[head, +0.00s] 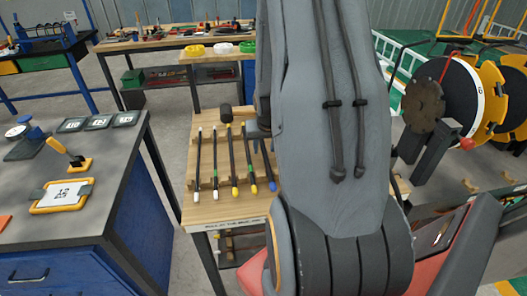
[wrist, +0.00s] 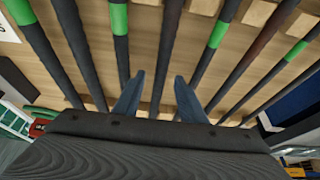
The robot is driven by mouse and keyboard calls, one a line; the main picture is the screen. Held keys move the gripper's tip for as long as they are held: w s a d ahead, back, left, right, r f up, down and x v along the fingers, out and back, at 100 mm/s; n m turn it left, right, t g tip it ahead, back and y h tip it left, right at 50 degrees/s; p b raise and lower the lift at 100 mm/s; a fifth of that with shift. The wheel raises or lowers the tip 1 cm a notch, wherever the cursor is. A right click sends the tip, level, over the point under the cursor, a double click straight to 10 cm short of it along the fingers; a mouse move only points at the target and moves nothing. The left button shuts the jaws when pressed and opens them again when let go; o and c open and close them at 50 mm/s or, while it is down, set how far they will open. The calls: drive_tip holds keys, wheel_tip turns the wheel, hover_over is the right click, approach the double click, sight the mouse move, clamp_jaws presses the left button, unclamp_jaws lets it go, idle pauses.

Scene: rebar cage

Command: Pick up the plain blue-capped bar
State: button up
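In the head view several dark bars lie side by side on a wooden rack, with white, yellow and blue end caps toward the front. The blue-capped bar (head: 267,166) is the rightmost one visible, close beside my arm; its far end is hidden. In the wrist view my gripper (wrist: 160,78) is open, its two blue fingers spread. A plain dark bar (wrist: 165,45) runs between the fingers, with no visible grip on it. Its cap is out of view there, so I cannot tell its colour. Neighbouring bars, some with green bands (wrist: 217,35), lie on both sides.
The rack stands on a wooden table (head: 222,212) with a printed front edge. A blue workbench (head: 115,195) is at left, and cable reels (head: 458,95) are at right. My arm covers the table's right part. Neighbouring bars leave little room around the fingers.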

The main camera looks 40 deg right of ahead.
clamp_jaws()
drive_tip(key=shift+w, duration=0.1)
idle(1.2)
